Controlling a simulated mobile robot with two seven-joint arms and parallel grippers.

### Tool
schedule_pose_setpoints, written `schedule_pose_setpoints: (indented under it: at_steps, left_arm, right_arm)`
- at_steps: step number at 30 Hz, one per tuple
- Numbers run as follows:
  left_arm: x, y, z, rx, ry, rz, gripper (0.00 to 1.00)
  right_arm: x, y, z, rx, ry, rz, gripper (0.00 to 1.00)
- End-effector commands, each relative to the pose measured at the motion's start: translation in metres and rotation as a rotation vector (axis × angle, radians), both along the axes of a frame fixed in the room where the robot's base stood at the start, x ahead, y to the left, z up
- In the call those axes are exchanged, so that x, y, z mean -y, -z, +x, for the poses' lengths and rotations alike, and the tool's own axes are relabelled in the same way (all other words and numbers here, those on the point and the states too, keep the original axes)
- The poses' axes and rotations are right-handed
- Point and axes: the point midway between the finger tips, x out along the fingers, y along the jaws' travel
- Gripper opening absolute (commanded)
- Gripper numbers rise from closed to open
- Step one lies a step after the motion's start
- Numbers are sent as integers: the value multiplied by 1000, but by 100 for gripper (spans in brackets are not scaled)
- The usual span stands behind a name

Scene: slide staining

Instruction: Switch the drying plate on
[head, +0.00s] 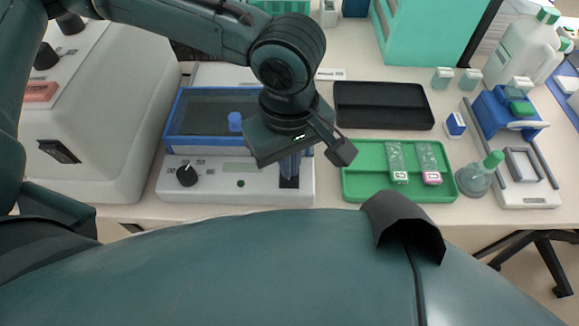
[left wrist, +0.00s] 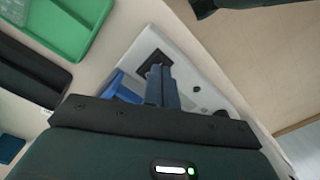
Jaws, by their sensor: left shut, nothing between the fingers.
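The drying plate (head: 228,192) is a white unit with a blue-framed dark top, standing at the table's front edge left of centre in the head view. Its front panel has a black knob (head: 187,175), a small display and a dark switch (head: 289,183) at the right end. My left gripper (head: 290,172) points down over that switch, shut and empty. In the left wrist view, the closed fingers (left wrist: 161,88) reach to the dark switch (left wrist: 152,62) on the white panel. I cannot tell whether they touch it, and the fingers partly hide it. My right gripper is not in view.
A green tray (head: 377,196) with two slide holders lies right of the plate, a black tray (head: 383,105) behind it. A large white machine (head: 105,110) stands at the left.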

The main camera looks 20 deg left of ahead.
Motion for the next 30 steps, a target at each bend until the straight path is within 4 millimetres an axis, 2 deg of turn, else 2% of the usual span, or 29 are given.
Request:
schedule_pose_setpoints:
  at_steps: [30]
  left_arm:
    - [0,8,0,0,0,0,0]
  right_arm:
    - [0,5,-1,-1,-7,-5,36]
